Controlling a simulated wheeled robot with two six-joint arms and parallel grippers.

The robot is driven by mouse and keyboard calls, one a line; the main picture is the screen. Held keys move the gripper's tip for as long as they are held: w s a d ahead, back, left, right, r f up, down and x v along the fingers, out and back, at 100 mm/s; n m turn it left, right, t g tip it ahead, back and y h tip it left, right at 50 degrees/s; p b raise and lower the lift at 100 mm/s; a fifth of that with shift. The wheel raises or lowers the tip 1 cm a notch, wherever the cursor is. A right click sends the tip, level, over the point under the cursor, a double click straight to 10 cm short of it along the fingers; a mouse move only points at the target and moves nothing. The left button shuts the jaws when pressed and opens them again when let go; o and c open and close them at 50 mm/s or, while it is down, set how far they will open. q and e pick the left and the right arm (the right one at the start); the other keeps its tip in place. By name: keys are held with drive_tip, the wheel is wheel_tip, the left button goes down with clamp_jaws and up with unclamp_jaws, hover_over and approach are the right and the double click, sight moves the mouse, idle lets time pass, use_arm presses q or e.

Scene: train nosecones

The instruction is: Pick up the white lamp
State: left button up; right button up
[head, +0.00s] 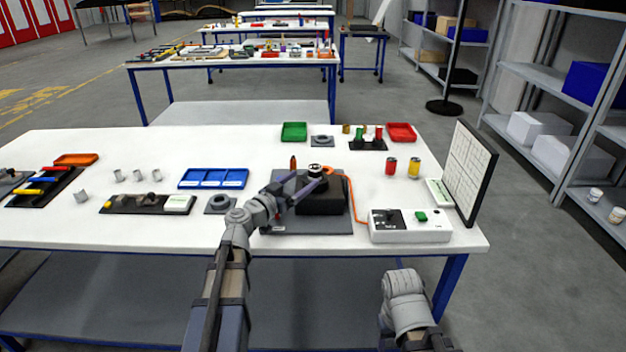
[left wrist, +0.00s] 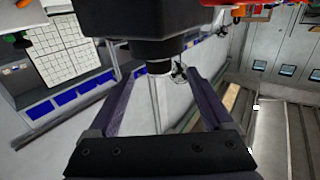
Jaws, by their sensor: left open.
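My left gripper (head: 308,184) is open beside the black block (head: 320,203) at the middle of the table. A small round piece (head: 315,169), white and black, shows at the top of that block, just past the fingers; I cannot tell for sure whether it is the white lamp. In the left wrist view, a black cylinder with a pale end (left wrist: 158,67) and a small clear piece (left wrist: 181,72) lie in line with the gap between the open fingertips (left wrist: 160,76). No contact can be made out. My right gripper is not in view.
A white control box (head: 410,227) and an upright panel (head: 470,172) stand at the right. Red (head: 391,167) and yellow (head: 413,169) cylinders stand behind the box. A blue tray (head: 213,178) and several small grey cups lie left.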

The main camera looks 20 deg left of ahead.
sight(311, 175)
use_arm(q)
drive_tip(key=shift+x, duration=3.45)
drive_tip(key=shift+d+f, duration=0.1)
clamp_jaws()
